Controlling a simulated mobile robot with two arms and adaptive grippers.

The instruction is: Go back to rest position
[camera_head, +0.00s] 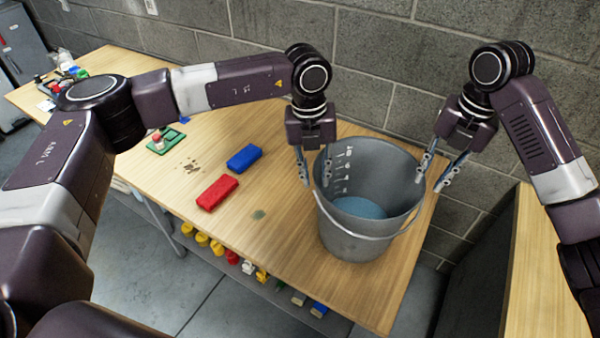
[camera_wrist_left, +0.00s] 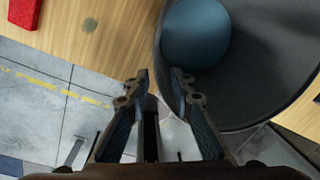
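A grey bucket (camera_head: 345,235) with a wire handle stands upright near the table's right corner. A round blue area (camera_head: 360,207) shows at its bottom; I cannot tell if it is liquid. My left gripper (camera_head: 315,168) is open and empty at the bucket's left rim, and it also shows in the left wrist view (camera_wrist_left: 160,76) with a gap between its fingers. My right gripper (camera_head: 437,170) is open and empty at the right rim. Whether either gripper touches the rim is unclear. A red block (camera_head: 217,192) and a blue block (camera_head: 244,158) lie left of the bucket.
The wooden table (camera_head: 285,215) has dark stains. A green item (camera_head: 165,141) and small clutter lie at its far left. Several coloured objects sit under its front edge. A block wall (camera_head: 370,45) runs close behind, and another wooden surface (camera_head: 545,270) stands at the right.

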